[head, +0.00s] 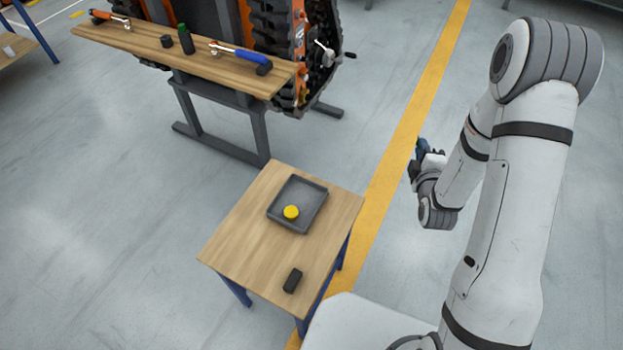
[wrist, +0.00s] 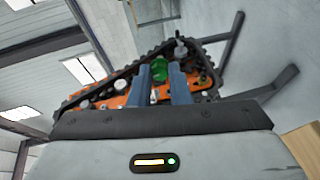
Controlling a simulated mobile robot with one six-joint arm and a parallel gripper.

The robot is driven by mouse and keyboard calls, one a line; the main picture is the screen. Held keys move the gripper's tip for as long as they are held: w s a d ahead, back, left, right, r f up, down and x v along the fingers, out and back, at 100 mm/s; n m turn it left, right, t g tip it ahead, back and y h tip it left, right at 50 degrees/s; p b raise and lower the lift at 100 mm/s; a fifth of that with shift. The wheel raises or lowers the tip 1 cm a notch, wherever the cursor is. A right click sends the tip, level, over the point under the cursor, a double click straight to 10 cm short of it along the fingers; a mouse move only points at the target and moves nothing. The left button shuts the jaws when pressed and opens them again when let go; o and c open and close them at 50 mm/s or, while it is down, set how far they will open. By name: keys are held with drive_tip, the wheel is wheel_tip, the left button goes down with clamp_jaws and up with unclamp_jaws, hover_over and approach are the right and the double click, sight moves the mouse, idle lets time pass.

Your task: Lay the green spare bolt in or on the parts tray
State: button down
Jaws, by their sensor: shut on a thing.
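My gripper (head: 419,150) is up in the air at the right of the small table in the head view. In the wrist view its two blue fingers (wrist: 161,84) are closed on the green spare bolt (wrist: 159,68), whose green end shows between the fingertips. The bolt cannot be made out in the head view. The parts tray (head: 304,195) is a shallow dark grey tray on the small wooden table, to the left of my gripper and apart from it. A yellow round piece (head: 291,212) lies in the tray near its front.
The small table (head: 242,240) also bears a black block (head: 292,281) near its front edge. A long bench (head: 150,46) at the back holds an orange-handled tool (head: 108,18), a dark green bottle (head: 186,39) and a blue-handled tool (head: 240,55). A tracked carrier (head: 276,40) stands behind it.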

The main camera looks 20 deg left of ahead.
drive_tip(key=s+a+f+m+g+y+b, duration=0.2)
drive_tip(key=a+g, duration=0.1)
drive_tip(key=a, duration=0.4)
drive_tip(key=s+a+f+m+g+y+b, duration=0.1)
drive_tip(key=s+a+f+g, duration=0.15)
drive_tip(key=a, duration=0.45)
drive_tip(key=m+g+y+b, duration=0.3)
drive_tip(key=m+g+b, duration=0.1)
drive_tip(key=g, duration=0.1)
hover_over(312, 201)
wheel_tip(312, 201, down, 3)
drive_tip(key=shift+f, duration=0.1)
wheel_tip(312, 201, down, 9)
drive_tip(key=b, duration=0.8)
drive_tip(key=c, duration=1.3)
unclamp_jaws()
